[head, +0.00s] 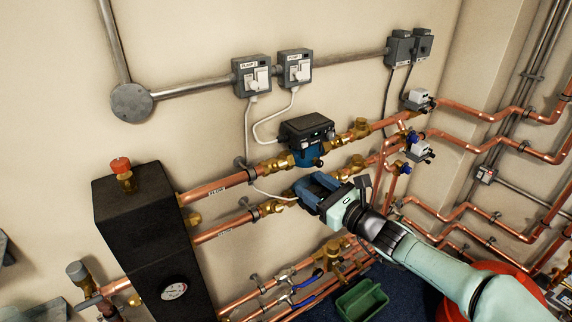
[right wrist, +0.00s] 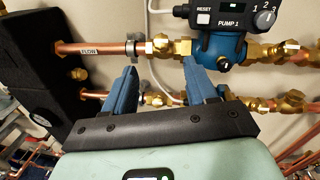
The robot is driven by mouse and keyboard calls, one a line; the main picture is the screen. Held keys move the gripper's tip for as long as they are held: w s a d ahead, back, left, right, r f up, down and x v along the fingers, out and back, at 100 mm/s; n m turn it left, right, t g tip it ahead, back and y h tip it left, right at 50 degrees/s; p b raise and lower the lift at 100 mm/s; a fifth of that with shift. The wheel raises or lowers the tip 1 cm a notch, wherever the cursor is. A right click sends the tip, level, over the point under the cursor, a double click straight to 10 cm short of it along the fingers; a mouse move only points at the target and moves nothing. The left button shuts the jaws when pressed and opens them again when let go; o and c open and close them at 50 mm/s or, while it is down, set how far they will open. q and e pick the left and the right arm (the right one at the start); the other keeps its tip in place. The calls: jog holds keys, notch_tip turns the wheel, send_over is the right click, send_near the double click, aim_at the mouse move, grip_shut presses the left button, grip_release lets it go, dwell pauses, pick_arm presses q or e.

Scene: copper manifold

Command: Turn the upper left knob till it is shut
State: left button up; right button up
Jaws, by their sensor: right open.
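The upper copper pipe has a brass valve (head: 279,162) just left of the blue pump; this valve also shows in the right wrist view (right wrist: 160,44). I take it as the upper left knob; how far it is turned I cannot tell. My right gripper (head: 311,184) is open and empty. It sits below the pump, in front of the lower pipe. In the right wrist view, its two blue fingers (right wrist: 160,70) point up towards the upper pipe, with the brass valve beyond the gap between them. My left gripper is not in view.
The pump (head: 308,140) with its black head is close above the right gripper. A black box (head: 145,215) stands left, with a red-capped fitting on top. More brass valves (head: 361,128) sit right of the pump. A green bin (head: 362,300) and a red bucket are below.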

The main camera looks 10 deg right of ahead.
aim_at(284, 165)
jog(key=p+x, duration=0.2)
jog(key=x, duration=0.7)
jog(key=shift+w+a, duration=0.1)
jog(key=shift+w, duration=0.3)
jog(key=shift+w+a+f+p, duration=0.1)
jog(key=shift+w+a+p, duration=0.05)
jog(key=shift+w+p, duration=0.25)
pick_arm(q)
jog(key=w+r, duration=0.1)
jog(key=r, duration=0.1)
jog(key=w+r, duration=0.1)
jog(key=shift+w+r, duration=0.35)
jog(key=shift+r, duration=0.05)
pick_arm(e)
jog(key=c, duration=1.1)
